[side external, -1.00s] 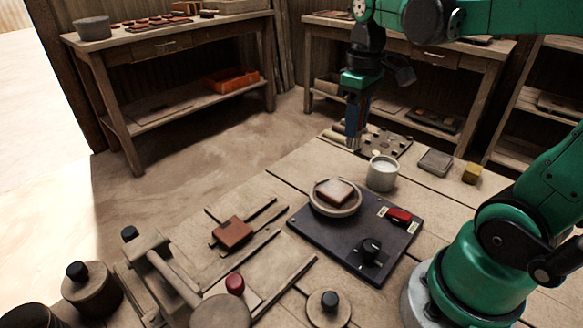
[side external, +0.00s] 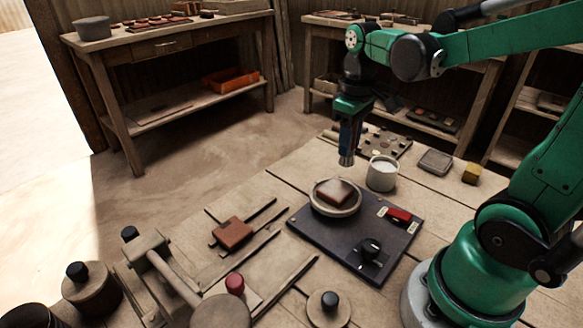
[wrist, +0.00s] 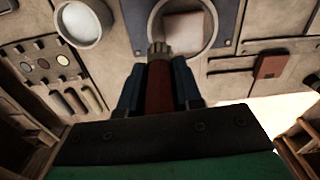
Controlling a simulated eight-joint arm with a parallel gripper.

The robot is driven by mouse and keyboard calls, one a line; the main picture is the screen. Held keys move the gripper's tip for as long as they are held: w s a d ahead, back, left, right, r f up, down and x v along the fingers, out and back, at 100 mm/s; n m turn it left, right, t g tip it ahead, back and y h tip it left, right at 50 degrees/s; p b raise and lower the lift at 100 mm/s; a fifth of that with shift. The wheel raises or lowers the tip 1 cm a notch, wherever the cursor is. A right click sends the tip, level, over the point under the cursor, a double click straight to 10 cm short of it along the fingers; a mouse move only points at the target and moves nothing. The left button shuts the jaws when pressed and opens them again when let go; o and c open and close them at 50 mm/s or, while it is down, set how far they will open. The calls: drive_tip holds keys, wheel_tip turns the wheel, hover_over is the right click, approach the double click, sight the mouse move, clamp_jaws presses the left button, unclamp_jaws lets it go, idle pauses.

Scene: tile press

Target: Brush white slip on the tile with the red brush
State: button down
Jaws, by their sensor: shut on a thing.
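My gripper (side external: 348,142) is shut on the red brush, above the table beyond the round dish (side external: 318,205). In the wrist view the brush's red handle (wrist: 159,88) sits between the blue fingers, its pale ferrule end pointing toward the dish. A brown tile (side external: 335,191) lies in the dish; it also shows in the wrist view (wrist: 186,33). The brush end appears apart from the tile. The pot of white slip (side external: 382,175) stands to the right of the gripper; it also shows in the wrist view (wrist: 80,22).
The dish sits on a dark board (side external: 326,245) with a red switch (side external: 398,215) and a black knob (side external: 371,248). Another tile (side external: 233,233) lies by the wooden press (side external: 170,275) at left. A palette with round wells (side external: 390,144), a grey block and a yellow sponge (side external: 472,173) are behind.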

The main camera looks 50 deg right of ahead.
sight(349, 160)
wheel_tip(349, 160, down, 4)
drive_tip(key=shift+r, duration=0.25)
drive_tip(key=shift+a+f, duration=0.25)
drive_tip(key=shift+a, duration=3.05)
drive_tip(key=d, duration=0.6)
drive_tip(key=shift+d, duration=0.25)
drive_tip(key=shift+s+d, duration=0.1)
drive_tip(key=shift+s, duration=0.15)
drive_tip(key=shift+s+a, duration=0.1)
drive_tip(key=shift+a, duration=3.25)
drive_tip(key=shift+d, duration=3.2)
drive_tip(key=shift+d+r, duration=0.15)
drive_tip(key=shift+r, duration=3.9)
